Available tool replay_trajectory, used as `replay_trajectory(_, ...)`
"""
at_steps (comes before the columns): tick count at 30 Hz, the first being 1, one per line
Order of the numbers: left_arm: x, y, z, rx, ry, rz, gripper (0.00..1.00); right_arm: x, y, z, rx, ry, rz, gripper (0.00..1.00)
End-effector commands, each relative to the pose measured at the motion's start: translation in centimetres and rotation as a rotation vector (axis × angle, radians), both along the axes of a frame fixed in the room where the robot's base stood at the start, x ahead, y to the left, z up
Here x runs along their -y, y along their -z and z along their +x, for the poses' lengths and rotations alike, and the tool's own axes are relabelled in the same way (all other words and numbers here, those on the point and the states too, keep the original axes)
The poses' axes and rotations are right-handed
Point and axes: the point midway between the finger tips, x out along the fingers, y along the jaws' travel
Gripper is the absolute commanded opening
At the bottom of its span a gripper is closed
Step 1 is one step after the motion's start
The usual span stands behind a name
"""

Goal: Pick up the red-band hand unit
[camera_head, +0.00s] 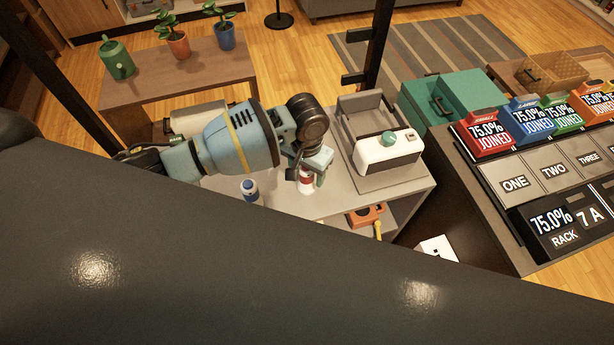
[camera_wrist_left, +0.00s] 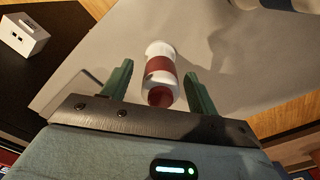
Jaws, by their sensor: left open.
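The red-band hand unit (camera_wrist_left: 160,66) is a small white cylinder with a red band. In the left wrist view it lies between the two green fingers of my left gripper (camera_wrist_left: 158,85), with gaps on both sides. In the head view the unit (camera_head: 306,184) stands on the grey table (camera_head: 335,202), its top partly hidden by my left gripper (camera_head: 309,176). My left gripper is open and reaches down around the unit. A similar hand unit with a blue band (camera_head: 249,189) stands to the left on the same table. My right gripper is not in view.
A white device with a green knob (camera_head: 389,151) sits on a grey tray to the right. An orange device (camera_head: 366,216) is on the shelf below. A dark display rack (camera_head: 520,200) stands at the right. A large dark shape covers the head view's lower left.

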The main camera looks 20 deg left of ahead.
Motion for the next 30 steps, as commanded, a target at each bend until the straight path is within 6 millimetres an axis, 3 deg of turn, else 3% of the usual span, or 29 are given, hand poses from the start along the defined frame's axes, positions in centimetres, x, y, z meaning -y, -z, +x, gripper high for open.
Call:
replay_trajectory(4,0.0,1.7,-0.1,-0.003,0.000,0.001,0.59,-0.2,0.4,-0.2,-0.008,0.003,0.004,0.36)
replay_trajectory(13,0.0,1.9,0.0,0.002,0.001,-0.001,0.58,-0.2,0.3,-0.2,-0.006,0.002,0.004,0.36)
replay_trajectory(24,0.0,1.8,0.0,0.001,0.000,0.001,0.10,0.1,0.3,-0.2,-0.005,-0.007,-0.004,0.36)
replay_trajectory(30,0.0,1.8,0.0,0.002,0.000,-0.001,0.09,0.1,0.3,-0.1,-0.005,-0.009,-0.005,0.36)
